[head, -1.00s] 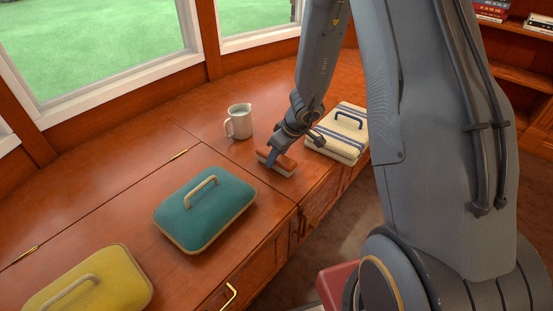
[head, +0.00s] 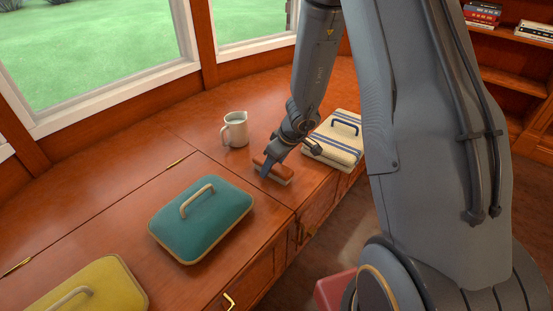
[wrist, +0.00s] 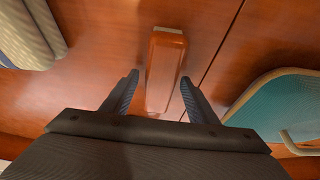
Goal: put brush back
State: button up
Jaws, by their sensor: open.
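The brush (head: 273,170) has a reddish-brown wooden block with a paler layer below and lies on the wooden counter. In the wrist view the brush (wrist: 164,70) runs lengthwise away from me, its near end between my fingers. My gripper (head: 270,168) is at the brush, pointing down. In the wrist view my gripper (wrist: 158,92) is open, one finger on each side of the brush, with a gap visible on both sides. The underside of the brush is hidden.
A cream mug or jug (head: 236,129) stands behind the brush. A striped cream case (head: 335,140) is close to its right. A teal case (head: 202,220) and a yellow case (head: 92,290) lie to the left on the counter (head: 130,180). Windows line the back.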

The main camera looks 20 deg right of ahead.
jog(key=p+v, duration=0.3)
jog(key=v, duration=0.9)
jog(key=s+a+r+m+g, duration=0.2)
jog(key=s+a+r, duration=0.6)
jog(key=s+r, duration=0.1)
jog(key=s+r+m+g+h, duration=0.1)
jog(key=s+r+m, duration=0.1)
jog(key=s, duration=0.5)
jog(key=s+d+r+m+h, duration=0.1)
jog(key=s+r+m, duration=0.1)
jog(key=s, duration=0.5)
jog(key=shift+d+r+g, duration=0.3)
jog(key=shift+r+g, duration=0.1)
jog(key=shift+r, duration=0.3)
jog(key=shift+s, duration=0.1)
